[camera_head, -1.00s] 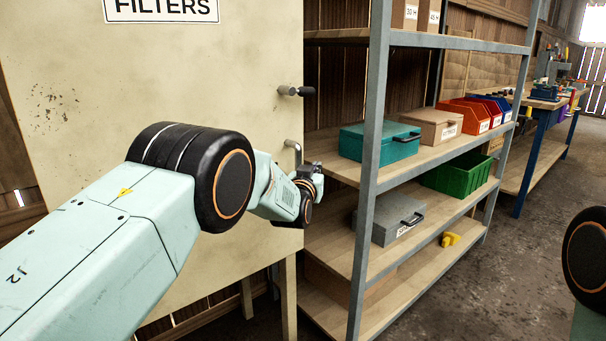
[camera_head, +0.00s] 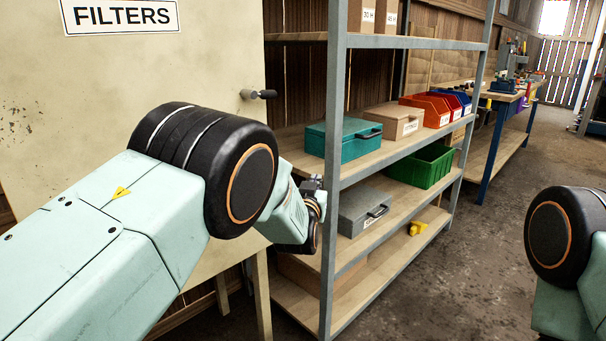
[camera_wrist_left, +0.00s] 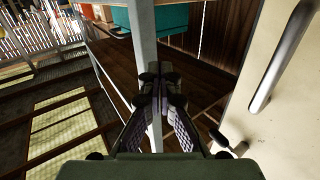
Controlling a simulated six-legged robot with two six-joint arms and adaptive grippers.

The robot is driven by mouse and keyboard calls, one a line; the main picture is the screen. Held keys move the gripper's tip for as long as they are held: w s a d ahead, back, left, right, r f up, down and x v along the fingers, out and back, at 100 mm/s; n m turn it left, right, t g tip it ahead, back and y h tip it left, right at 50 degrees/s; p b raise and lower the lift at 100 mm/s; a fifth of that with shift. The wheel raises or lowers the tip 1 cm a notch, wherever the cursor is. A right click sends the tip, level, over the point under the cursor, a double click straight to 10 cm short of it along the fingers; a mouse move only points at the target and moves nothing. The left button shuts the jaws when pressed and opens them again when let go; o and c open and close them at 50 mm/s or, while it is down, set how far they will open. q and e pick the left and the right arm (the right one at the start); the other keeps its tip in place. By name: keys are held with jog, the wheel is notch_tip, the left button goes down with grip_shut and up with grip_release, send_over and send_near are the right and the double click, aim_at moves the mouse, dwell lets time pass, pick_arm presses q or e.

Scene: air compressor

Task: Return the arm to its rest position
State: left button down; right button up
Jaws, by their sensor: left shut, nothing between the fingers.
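My left arm (camera_head: 125,225) reaches in from the left across the front of the FILTERS cabinet (camera_head: 215,60). My left gripper (camera_head: 314,183) is small and partly hidden behind the wrist, in front of the shelf's near post. In the left wrist view the gripper (camera_wrist_left: 160,88) is shut and empty, with its fingertips together. The grey shelf post (camera_wrist_left: 146,45) stands just beyond them; I cannot tell whether they touch. The cabinet's bar handle (camera_wrist_left: 282,58) is to the right, apart from the fingers. My right arm (camera_head: 570,235) shows at the right edge; its gripper is out of view.
The metal-framed shelf (camera_head: 337,120) holds a teal box (camera_head: 330,145), a grey case (camera_head: 358,211), a green bin (camera_head: 428,166) and several coloured bins. A black knob (camera_head: 262,94) sticks out from the cabinet. Open floor (camera_head: 450,280) lies right of the shelf.

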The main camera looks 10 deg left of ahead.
pick_arm(q)
jog(key=s+a+f+g+y, duration=0.1)
jog(key=s+a+f+g, duration=0.45)
jog(key=s+f, duration=0.75)
jog(key=s+a+f+g, duration=0.4)
jog(key=s+a+f, duration=0.2)
jog(key=s+f, duration=0.75)
jog(key=s+a+f+g, duration=0.1)
jog(key=s+g, duration=0.1)
jog(key=s, duration=0.8)
jog(key=s+a+f+n+g, duration=0.1)
jog(key=s+a+f+g, duration=0.1)
jog(key=s, duration=0.9)
jog(key=s+a+f+g, duration=0.1)
jog(key=s+g, duration=0.3)
jog(key=s, duration=0.7)
jog(key=shift+s+a+f, duration=0.15)
jog(key=shift+a+f, duration=0.15)
jog(key=shift+f, duration=0.4)
